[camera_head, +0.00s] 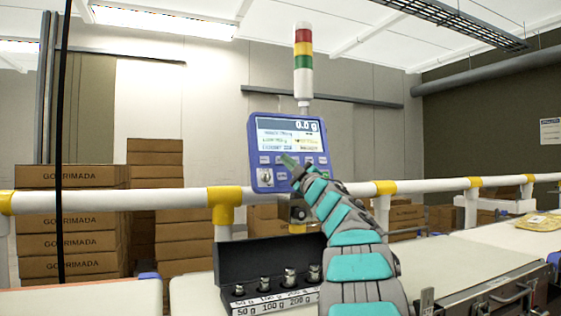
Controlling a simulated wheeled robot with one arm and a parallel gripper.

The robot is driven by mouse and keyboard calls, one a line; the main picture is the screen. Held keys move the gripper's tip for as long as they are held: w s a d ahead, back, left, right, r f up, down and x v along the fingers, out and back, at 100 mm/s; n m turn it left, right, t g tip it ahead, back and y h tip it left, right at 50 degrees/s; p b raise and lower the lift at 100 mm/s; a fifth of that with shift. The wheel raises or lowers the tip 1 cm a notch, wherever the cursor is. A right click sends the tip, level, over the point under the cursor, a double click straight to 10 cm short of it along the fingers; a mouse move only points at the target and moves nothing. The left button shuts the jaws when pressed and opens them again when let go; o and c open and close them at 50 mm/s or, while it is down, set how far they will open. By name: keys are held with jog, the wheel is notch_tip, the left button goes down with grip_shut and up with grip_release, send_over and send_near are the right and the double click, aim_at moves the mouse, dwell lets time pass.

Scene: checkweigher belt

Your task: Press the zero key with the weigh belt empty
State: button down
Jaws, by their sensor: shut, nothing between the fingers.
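My arm hides the panel's lower right.
A black open box (232,262) of several metal weights stands in front of the rail. A white rail (120,201) with yellow joints crosses the view. A yellow packet (538,221) lies on the right belt. A signal tower (303,62) rises above the panel. Stacked cartons (70,219) stand behind.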

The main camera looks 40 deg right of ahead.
jog(key=shift+s+a+r, duration=0.1)
jog(key=shift+s+r, duration=0.05)
jog(key=shift+s, duration=0.15)
jog(key=shift+s, duration=0.1)
jog(key=shift+s+a+r+p, duration=0.15)
jog(key=shift+s+a+r, duration=0.1)
jog(key=shift+s, duration=0.5)
jog(key=shift+s+a+r+p, duration=0.1)
jog(key=shift+s+r, duration=0.1)
jog(key=shift+s, duration=0.55)
jog(key=shift+s+a+r+p, duration=0.15)
jog(key=shift+s+a+r, duration=0.1)
jog(key=shift+s, duration=0.5)
